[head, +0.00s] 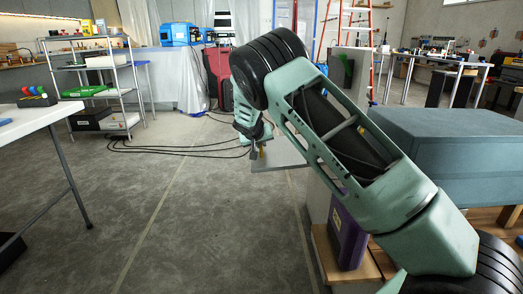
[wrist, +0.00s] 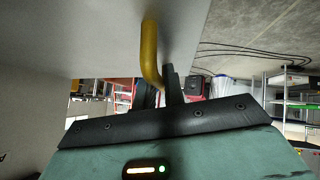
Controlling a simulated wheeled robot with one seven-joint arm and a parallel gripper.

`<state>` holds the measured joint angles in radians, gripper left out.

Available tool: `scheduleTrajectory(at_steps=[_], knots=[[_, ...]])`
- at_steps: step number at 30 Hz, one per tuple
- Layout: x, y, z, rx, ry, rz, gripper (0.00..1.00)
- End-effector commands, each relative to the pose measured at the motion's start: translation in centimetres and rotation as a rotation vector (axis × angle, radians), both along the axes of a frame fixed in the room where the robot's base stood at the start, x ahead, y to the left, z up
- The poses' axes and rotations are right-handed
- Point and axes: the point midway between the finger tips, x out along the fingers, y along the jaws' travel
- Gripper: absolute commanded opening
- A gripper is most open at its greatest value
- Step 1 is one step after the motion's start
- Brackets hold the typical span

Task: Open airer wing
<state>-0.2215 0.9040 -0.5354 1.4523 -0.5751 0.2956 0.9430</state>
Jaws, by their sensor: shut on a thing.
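The airer wing appears to be a flat grey panel (head: 284,154) beside a pale upright board (head: 351,67), partly behind my arm. In the wrist view the panel (wrist: 80,35) fills the upper left. A yellow handle (head: 262,152) sits at the panel's left end in the head view; in the wrist view the bent yellow handle (wrist: 150,50) runs down from the panel to the jaws. My gripper (head: 257,148) is shut on this handle. In the wrist view one dark finger of my gripper (wrist: 167,82) shows against it; the other finger is hard to make out.
A white table (head: 35,118) and a wire shelf rack (head: 98,80) stand to the left. Black cables (head: 170,149) lie on the floor.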

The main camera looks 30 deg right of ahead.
Motion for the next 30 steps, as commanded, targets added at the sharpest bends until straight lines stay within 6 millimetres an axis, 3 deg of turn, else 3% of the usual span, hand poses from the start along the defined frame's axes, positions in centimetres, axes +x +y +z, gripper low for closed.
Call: scheduleTrajectory(at_steps=[1,7,22,23,24,30], knots=[[0.0,0.1,1.0,0.018,-0.013,0.002,0.0],[0.0,0.0,2.1,0.061,-0.038,0.003,0.0],[0.0,0.0,2.3,0.073,-0.045,0.003,0.0],[0.0,0.0,2.3,0.073,-0.045,0.003,0.19],[-0.1,-0.1,2.3,0.073,-0.045,0.003,0.3],[-0.1,-0.1,2.3,0.072,-0.044,0.001,0.32]])
